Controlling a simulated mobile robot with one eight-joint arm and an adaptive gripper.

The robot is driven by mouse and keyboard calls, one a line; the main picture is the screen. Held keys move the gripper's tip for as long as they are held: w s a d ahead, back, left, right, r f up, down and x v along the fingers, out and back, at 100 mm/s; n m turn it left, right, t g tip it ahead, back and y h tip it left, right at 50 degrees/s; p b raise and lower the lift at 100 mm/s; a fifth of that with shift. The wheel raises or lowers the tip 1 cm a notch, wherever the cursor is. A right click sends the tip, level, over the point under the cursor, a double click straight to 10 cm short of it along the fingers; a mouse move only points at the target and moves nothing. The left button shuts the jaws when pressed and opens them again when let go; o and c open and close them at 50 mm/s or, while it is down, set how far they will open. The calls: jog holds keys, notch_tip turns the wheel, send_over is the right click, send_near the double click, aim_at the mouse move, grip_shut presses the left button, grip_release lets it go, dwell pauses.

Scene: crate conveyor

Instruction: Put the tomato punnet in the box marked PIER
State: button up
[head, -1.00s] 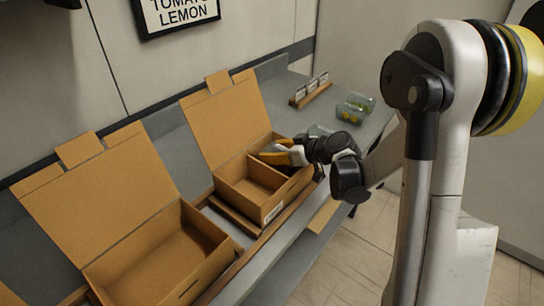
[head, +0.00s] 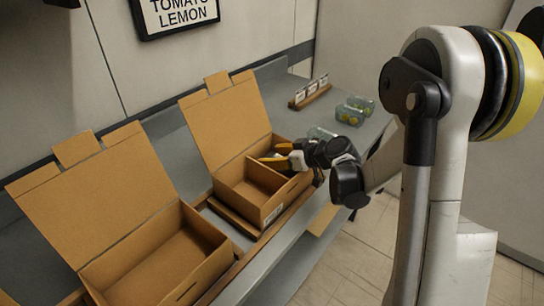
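My gripper (head: 278,155) reaches into the right-hand open cardboard box (head: 243,207), over its far compartment. Its two yellow-tipped fingers look apart, with no held object visible between them. This box has a divider and a small white label on its front whose word is too small to read. A clear punnet (head: 320,132) stands behind my gripper, partly hidden by it; I cannot tell its contents. A second open cardboard box (head: 205,268), with no divider, is at the lower left and looks empty. I cannot identify a tomato punnet or the PIER mark.
Clear punnets with yellow-green contents (head: 350,115) stand on the grey counter at the back right. A wooden rack with small cards (head: 310,93) is beside them. A wall sign (head: 177,15) reads TOMATO, LEMON. Both raised lids stand towards the wall.

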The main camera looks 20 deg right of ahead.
jog(key=shift+r+p, duration=0.25)
jog(key=shift+p, duration=0.05)
jog(key=p+v, duration=0.1)
jog(key=v, duration=0.2)
jog(key=p+v, duration=0.1)
jog(key=v, duration=0.3)
jog(key=p+v, duration=0.2)
jog(key=v, duration=0.2)
jog(key=shift+w+a+r, duration=0.1)
jog(key=shift+r, duration=0.2)
jog(key=s+a+r+m+g+h, duration=0.1)
jog(key=s+a+r+m+h, duration=0.1)
jog(key=s, duration=0.9)
jog(key=s+a+r+m+g+h, duration=0.1)
jog(key=s+a+r+m+h, duration=0.2)
jog(key=s, duration=0.8)
notch_tip(320, 180, up, 2)
jog(key=shift+r+m+g+h, duration=0.15)
jog(key=shift+m+g+h, duration=0.15)
jog(key=shift+m+h, duration=0.8)
jog(key=shift+w, duration=0.1)
